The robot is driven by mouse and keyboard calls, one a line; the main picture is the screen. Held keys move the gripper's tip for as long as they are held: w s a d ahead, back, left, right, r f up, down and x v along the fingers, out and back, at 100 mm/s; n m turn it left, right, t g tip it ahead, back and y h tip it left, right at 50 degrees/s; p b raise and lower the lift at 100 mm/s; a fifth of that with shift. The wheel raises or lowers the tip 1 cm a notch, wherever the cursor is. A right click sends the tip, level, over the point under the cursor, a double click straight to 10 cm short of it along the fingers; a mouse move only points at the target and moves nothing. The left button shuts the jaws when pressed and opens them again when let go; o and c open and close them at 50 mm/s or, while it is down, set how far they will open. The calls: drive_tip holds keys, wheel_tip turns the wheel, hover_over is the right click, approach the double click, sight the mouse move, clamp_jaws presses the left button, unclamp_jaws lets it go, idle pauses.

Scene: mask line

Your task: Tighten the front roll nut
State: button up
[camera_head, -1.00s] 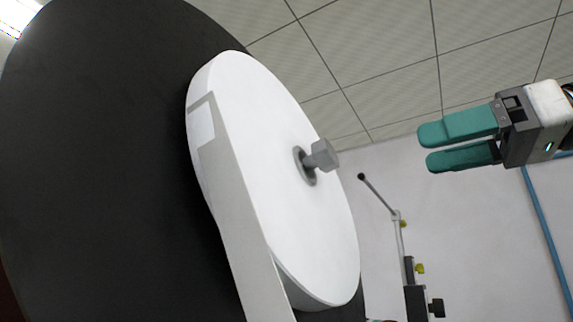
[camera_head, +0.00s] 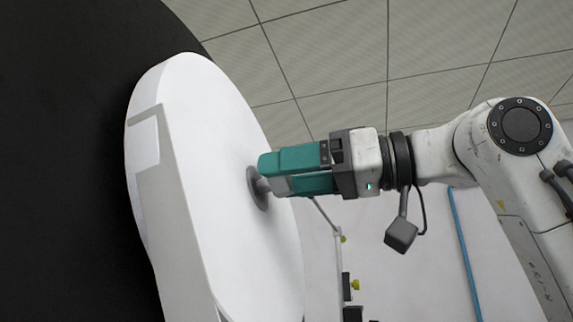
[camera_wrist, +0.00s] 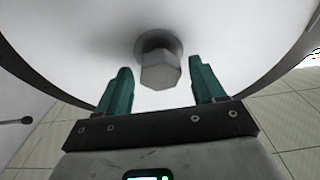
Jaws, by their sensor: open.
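The front roll nut is a grey hex head (camera_wrist: 160,72) on a short shaft with a round washer (camera_head: 257,188), at the middle of the white roll (camera_head: 205,150). In the head view my gripper (camera_head: 268,174) covers most of the nut. In the wrist view my gripper (camera_wrist: 160,84) is open, with one teal finger on each side of the nut. Gaps show between the fingers and the hex head, so I see no contact there.
A large black disc (camera_head: 70,160) stands behind the white roll. A blue pipe (camera_head: 463,250) runs along the pale wall. The space around my arm looks clear.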

drive_tip(key=shift+w+a, duration=0.15)
drive_tip(key=shift+a, duration=0.15)
drive_tip(key=shift+c, duration=0.2)
drive_tip(key=c, duration=1)
